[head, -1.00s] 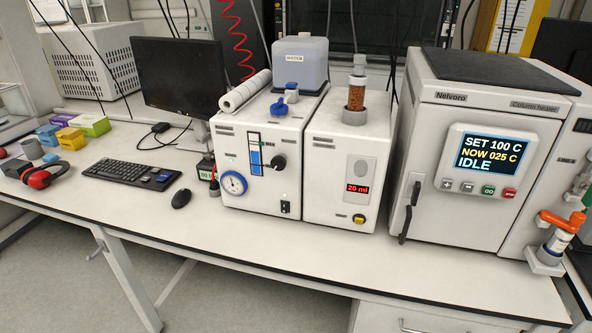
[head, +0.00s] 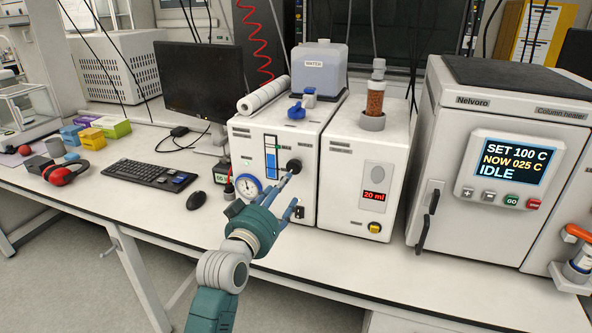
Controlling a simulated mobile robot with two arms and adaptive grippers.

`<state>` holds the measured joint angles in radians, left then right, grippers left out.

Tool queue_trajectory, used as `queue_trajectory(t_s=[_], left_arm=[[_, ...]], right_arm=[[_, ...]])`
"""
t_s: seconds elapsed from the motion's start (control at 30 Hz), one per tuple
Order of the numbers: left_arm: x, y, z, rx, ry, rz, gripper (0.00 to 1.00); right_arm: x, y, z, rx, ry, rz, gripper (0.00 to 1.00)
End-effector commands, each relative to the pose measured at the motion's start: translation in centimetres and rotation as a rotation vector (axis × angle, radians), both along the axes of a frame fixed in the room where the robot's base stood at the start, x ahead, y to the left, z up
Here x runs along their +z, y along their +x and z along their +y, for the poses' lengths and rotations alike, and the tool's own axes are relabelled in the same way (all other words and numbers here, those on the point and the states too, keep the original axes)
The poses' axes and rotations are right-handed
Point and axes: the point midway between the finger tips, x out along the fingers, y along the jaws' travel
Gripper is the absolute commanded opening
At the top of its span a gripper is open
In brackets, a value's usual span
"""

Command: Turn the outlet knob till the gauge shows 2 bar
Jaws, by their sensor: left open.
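The white unit (head: 252,140) on the bench has a black round knob (head: 294,166) on its front, right of a blue level window (head: 271,164). A round blue-rimmed gauge (head: 249,187) sits at its lower left; its reading is too small to tell, and my gripper hides part of its lower rim. A blue valve handle (head: 296,112) is on top. My left gripper (head: 289,191) is open and empty, in front of the unit, its fingers pointing toward the black knob and just below it in the picture. I cannot tell whether a fingertip touches the knob. My right gripper is out of view.
A second white unit (head: 361,155) with a red "20 ml" display stands to the right, then the column heater (head: 455,125). A mouse (head: 196,200), keyboard (head: 150,174) and red ear muffs (head: 66,172) lie left. The bench front strip (head: 340,255) is clear.

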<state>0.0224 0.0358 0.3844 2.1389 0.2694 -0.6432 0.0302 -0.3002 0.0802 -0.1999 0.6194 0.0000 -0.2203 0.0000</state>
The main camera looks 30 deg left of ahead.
Motion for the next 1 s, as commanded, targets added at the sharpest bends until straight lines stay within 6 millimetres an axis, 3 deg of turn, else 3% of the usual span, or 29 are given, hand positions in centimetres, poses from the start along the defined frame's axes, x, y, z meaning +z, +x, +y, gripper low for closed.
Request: queue_trajectory(t_s=[0.17,0.63,1.0], left_arm=[[1.3,1.1,0.9,0.012,-0.005,-0.033,0.53],[1.2,9.0,2.7,0.011,-0.004,-0.029,0.53],[1.0,10.5,3.0,0.011,-0.004,-0.029,0.53]], right_arm=[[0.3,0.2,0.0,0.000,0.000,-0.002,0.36],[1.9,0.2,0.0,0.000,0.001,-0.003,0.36],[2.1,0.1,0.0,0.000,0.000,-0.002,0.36]])
